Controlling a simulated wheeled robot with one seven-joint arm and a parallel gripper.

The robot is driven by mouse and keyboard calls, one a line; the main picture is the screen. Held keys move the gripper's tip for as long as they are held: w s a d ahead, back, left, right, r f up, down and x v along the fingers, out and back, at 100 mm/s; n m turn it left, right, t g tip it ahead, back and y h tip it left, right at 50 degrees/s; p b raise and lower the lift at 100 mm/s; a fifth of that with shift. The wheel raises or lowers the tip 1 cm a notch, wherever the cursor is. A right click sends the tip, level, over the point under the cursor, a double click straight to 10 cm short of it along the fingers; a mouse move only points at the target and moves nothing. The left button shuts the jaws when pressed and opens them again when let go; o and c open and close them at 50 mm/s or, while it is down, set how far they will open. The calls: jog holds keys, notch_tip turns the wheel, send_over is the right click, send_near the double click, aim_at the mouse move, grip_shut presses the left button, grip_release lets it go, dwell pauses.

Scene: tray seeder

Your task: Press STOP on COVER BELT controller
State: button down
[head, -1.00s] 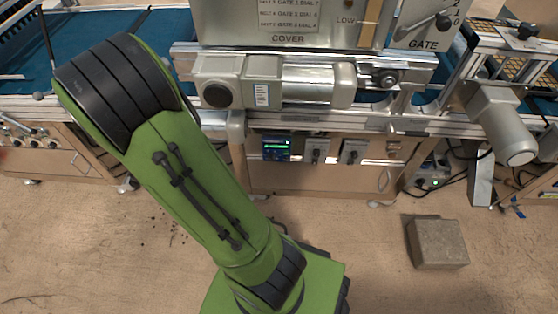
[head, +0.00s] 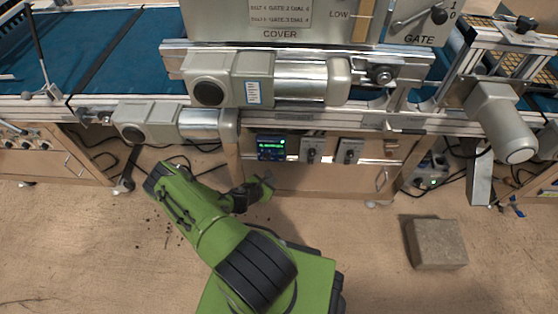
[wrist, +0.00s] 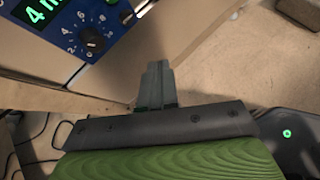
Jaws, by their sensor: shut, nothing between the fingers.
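A blue controller (head: 271,147) with a lit green display is set in the front of the machine cabinet, below the COVER unit. Two grey boxes with dark knobs, one nearer (head: 312,150) and one farther right (head: 350,151), sit beside it. Their labels are too small to read, and I cannot make out a STOP button. In the wrist view, part of the blue controller (wrist: 75,50) shows at top left, with a dark numbered dial and green digits. My gripper (head: 268,180) is shut and empty, just below the blue controller. Its closed fingers (wrist: 156,75) are apart from the panel.
Grey motors (head: 215,80) overhang the cabinet front above the controllers. A cabinet door (head: 320,180) lies below them. A grey block (head: 436,244) stands on the floor at right. Cables hang under the machine at left. Open floor lies in front of the cabinet.

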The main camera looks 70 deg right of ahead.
aim_at(281, 159)
jog(key=s+f, duration=0.1)
jog(key=s+f+n, duration=0.1)
jog(key=shift+s+f+n, duration=0.1)
jog(key=shift+s+n, duration=0.2)
jog(key=shift+s, duration=0.1)
jog(key=w+d+b, duration=0.2)
jog(key=d+b, duration=0.1)
jog(key=d, duration=0.5)
jog(key=shift+d+b, duration=0.25)
jog(key=shift+b, duration=0.05)
dwell(1.6)
jog(key=shift+d, duration=0.4)
